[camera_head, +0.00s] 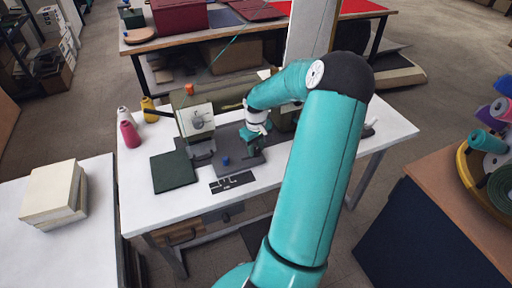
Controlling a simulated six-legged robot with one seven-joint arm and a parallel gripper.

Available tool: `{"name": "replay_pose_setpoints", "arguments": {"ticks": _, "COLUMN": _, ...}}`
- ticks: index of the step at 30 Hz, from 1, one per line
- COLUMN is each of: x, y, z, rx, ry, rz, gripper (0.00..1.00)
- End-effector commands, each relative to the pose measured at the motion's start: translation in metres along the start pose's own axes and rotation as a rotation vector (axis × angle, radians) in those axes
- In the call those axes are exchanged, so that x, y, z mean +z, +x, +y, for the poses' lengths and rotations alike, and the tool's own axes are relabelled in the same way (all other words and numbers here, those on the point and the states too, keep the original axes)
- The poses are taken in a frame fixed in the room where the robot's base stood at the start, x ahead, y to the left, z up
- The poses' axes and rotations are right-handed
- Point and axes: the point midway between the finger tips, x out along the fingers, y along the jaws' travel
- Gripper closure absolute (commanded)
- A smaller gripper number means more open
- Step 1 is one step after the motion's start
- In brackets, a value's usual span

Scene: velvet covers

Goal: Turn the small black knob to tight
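A green sewing machine (172,98) stands on the white table (142,213). A pale square plate (205,111) on its left end carries a dark mark (197,121), too small to tell whether this is the black knob. My arm reaches down from the right across the machine. My gripper (243,149) is low in front of the machine, to the right of the pale plate. Its fingers are too small and dark to tell open from shut, and I cannot see whether they touch anything. My arm hides the right part of the machine.
The table's front left is clear.

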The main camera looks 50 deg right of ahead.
Motion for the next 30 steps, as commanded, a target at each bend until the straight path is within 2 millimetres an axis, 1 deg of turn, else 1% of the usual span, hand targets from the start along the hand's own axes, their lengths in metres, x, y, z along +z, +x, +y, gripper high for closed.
{"name": "replay_pose_setpoints", "arguments": {"ticks": 8, "x": -0.0002, "y": -0.0006, "z": -0.0001, "rx": 0.001, "ry": 0.014, "rz": 0.000, "gripper": 0.90}}
{"name": "replay_pose_setpoints", "arguments": {"ticks": 14, "x": -0.0002, "y": -0.0012, "z": 0.0000, "rx": 0.003, "ry": 0.080, "rz": -0.001, "gripper": 0.90}}
{"name": "replay_pose_setpoints", "arguments": {"ticks": 20, "x": -0.0007, "y": -0.0015, "z": -0.0002, "rx": 0.004, "ry": 0.211, "rz": 0.000, "gripper": 0.90}}
{"name": "replay_pose_setpoints", "arguments": {"ticks": 30, "x": -0.0007, "y": -0.0012, "z": -0.0003, "rx": 0.002, "ry": 0.525, "rz": 0.000, "gripper": 0.90}}
